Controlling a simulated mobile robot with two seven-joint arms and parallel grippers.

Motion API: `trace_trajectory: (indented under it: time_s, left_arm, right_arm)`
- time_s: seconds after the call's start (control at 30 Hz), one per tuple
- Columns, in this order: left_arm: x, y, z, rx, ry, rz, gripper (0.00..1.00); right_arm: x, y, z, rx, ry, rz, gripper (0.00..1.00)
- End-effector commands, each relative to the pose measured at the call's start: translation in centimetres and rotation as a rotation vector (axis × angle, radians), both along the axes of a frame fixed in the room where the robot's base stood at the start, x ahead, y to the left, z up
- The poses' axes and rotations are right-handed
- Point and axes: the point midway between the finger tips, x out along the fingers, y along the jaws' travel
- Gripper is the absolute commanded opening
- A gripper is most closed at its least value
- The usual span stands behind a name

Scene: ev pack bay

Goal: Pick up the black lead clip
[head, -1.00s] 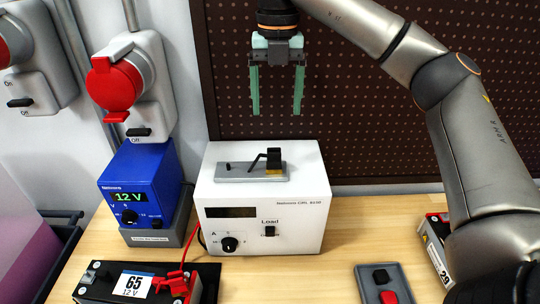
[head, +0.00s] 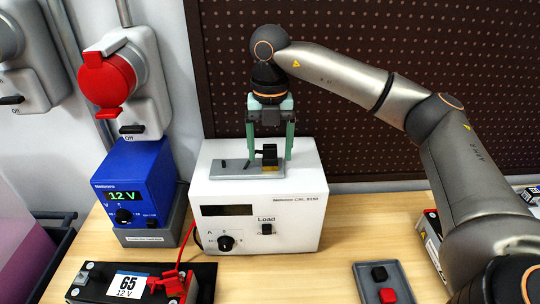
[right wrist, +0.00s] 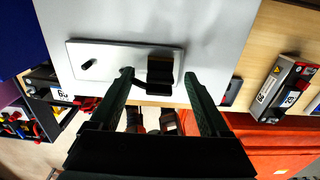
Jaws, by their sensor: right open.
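The black lead clip (head: 269,155) sits on a grey plate (head: 233,168) on top of the white load unit (head: 305,190). In the right wrist view the clip (right wrist: 160,72) stands at the right part of the plate (right wrist: 110,52). My right gripper (head: 269,155) points down over the plate, open, with its green fingers on either side of the clip. In the right wrist view the fingertips (right wrist: 158,74) flank the clip with gaps, and nothing is held. My left gripper is not in view.
A blue 12 V supply (head: 136,190) stands left of the load unit. A battery marked 65 (head: 100,284) with a red clip (head: 168,283) lies in front. A grey tray (head: 365,277) holds a black and a red piece. A perforated brown panel (head: 380,150) rises behind.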

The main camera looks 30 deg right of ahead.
Motion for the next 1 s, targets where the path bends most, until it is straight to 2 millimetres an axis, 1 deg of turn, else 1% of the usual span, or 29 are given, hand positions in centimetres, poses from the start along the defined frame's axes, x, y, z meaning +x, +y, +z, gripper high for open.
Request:
trace_trajectory:
  time_s: [0.17, 0.87, 1.0]
  left_arm:
    - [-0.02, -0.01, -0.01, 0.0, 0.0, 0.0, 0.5]
    - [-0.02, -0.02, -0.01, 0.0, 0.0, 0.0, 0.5]
    - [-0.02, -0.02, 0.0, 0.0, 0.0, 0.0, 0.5]
  right_arm:
    - [0.0, 0.0, 0.0, 0.0, 0.0, 0.0, 0.8]
    - [0.01, 0.02, 0.06, 0.0, 0.0, 0.001, 0.01]
    - [0.02, 0.03, 0.08, 0.001, -0.001, 0.001, 0.0]
